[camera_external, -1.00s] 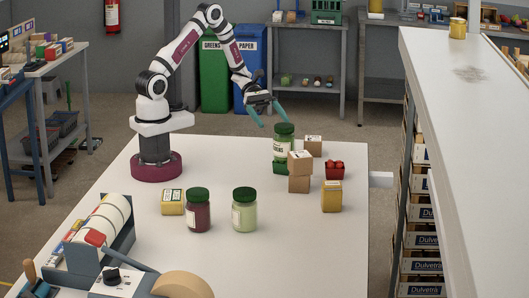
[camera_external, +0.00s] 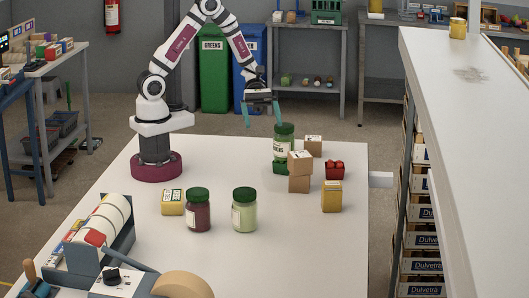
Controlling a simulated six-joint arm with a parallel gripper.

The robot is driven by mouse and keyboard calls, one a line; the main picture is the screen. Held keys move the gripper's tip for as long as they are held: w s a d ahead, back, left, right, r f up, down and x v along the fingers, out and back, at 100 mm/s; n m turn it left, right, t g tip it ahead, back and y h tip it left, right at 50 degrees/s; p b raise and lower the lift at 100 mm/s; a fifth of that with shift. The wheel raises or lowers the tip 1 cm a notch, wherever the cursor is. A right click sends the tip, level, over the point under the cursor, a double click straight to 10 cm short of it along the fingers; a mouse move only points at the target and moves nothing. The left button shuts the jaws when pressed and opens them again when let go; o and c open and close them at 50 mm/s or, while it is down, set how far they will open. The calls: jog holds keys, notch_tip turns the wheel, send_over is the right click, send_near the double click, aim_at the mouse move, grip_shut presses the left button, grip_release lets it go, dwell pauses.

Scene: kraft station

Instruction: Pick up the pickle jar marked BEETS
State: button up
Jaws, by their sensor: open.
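A jar with dark red contents and a green lid (camera_external: 198,214) stands upright on the white table; its pale label is too small to read, and its dark red contents look like beets. A jar with pale green contents (camera_external: 245,215) stands just to its right. A third green-lidded jar (camera_external: 284,139) stands farther back, partly behind cardboard boxes; its label seems to end in "ENS". My gripper (camera_external: 262,116) is open and empty, in the air above the table's back part, beside and a little above the third jar. It is well away from the dark red jar.
A yellow box (camera_external: 172,202) sits close left of the dark red jar. A tape dispenser (camera_external: 105,235) occupies the front left. The table's middle is clear.

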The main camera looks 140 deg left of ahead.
aim_at(194, 215)
jog(key=w+d+m+g+h, duration=0.2)
jog(key=d, duration=0.7)
jog(key=w+d+m+g+h, duration=0.2)
jog(key=d+m, duration=0.1)
jog(key=d, duration=0.7)
notch_tip(194, 215, down, 7)
jog(key=x, duration=1)
jog(key=shift+w+d, duration=0.1)
jog(key=shift+d, duration=0.2)
jog(key=x, duration=0.5)
jog(key=shift+w+d+f, duration=0.15)
jog(key=shift+w+d, duration=0.1)
grip_shut()
